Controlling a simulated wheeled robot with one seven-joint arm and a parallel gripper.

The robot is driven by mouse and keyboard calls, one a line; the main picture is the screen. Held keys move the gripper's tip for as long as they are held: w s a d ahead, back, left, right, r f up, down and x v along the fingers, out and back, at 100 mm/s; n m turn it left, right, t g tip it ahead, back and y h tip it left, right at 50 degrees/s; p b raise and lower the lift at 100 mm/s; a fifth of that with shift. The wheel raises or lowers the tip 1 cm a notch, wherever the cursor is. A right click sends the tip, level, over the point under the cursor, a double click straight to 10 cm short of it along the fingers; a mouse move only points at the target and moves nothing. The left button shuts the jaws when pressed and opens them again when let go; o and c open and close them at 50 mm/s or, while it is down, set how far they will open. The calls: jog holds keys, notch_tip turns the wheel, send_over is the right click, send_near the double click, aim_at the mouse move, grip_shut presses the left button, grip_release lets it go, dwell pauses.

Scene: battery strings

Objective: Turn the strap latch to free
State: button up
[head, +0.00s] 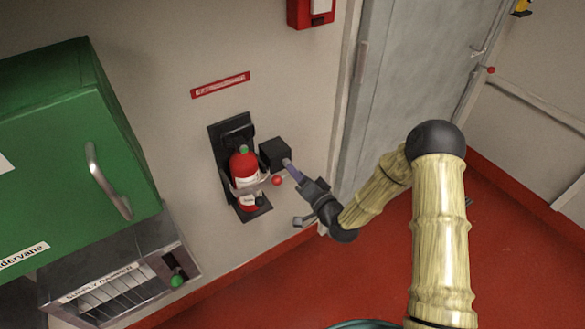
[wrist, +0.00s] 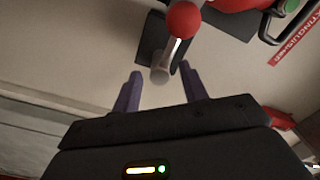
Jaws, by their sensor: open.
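A red fire extinguisher (head: 243,168) stands upright in a dark wall bracket (head: 222,142), with a pale strap across it. The strap latch looks like a grey lever with a red ball knob (head: 277,181), just right of the extinguisher. In the wrist view the red knob (wrist: 183,20) is above my fingers, and the grey lever (wrist: 173,52) runs down to a round end. My gripper (wrist: 161,80) is open, its purple fingers on either side of that round end in the picture. I cannot tell whether they touch it. In the head view my gripper (head: 290,166) hides part of this area.
A black box (head: 274,152) sits on the wall beside the extinguisher. A green cabinet (head: 75,150) and a supply damper unit (head: 120,270) stand at the left. A grey door (head: 410,80) is at the right. The red floor (head: 350,270) is open below my arm.

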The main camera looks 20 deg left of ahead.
jog(key=shift+x, duration=1.55)
grip_shut()
